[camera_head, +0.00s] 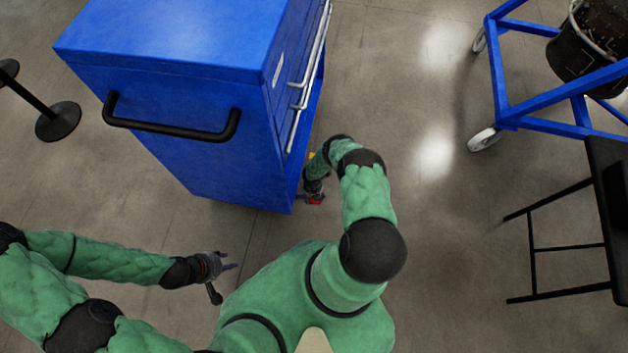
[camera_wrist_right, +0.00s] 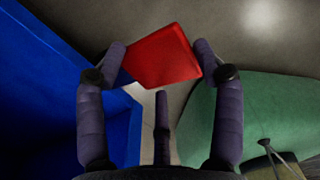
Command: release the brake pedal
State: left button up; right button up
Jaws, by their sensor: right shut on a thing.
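The blue tool cart (camera_head: 190,120) stands left of centre in the head view. The red brake pedal (camera_head: 316,201) shows low at the cart's near right corner, partly hidden by my right gripper (camera_head: 311,194). In the right wrist view the red pedal (camera_wrist_right: 160,58) is a flat plate between my right gripper's fingertips (camera_wrist_right: 158,66), with the fingers closed on its two sides. The blue cart side (camera_wrist_right: 45,90) is just left of it. My left gripper (camera_head: 226,281) is apart from the cart, with its fingers spread and nothing between them.
A black handle (camera_head: 170,130) sticks out from the cart's near side. A black post base (camera_head: 58,121) stands at the far left. A blue wheeled stand (camera_head: 500,75) and a black table (camera_head: 608,190) are on the right. The floor between is clear.

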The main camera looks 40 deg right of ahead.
jog(key=shift+w+a, duration=0.4)
jog(key=shift+a, duration=0.35)
jog(key=o, duration=1.5)
jog(key=shift+c, duration=0.2)
jog(key=o, duration=0.3)
jog(key=shift+w+a, duration=0.1)
jog(key=shift+o, duration=0.2)
jog(key=shift+a, duration=0.1)
jog(key=shift+w+a+r+p, duration=0.15)
jog(key=shift+w+r+p, duration=0.15)
jog(key=shift+r+p, duration=0.55)
jog(key=shift+w+a+r+p, duration=0.1)
jog(key=shift+w+r+p, duration=0.2)
jog(key=shift+r, duration=0.95)
jog(key=shift+w+a+r+p, duration=0.15)
jog(key=shift+w+r+p, duration=0.15)
jog(key=shift+r+p, duration=0.55)
notch_tip(320, 180, up, 6)
jog(key=w+a+p, duration=0.1)
jog(key=p, duration=0.1)
jog(key=shift+w, duration=0.25)
jog(key=shift+a+f, duration=0.1)
jog(key=shift+a, duration=0.05)
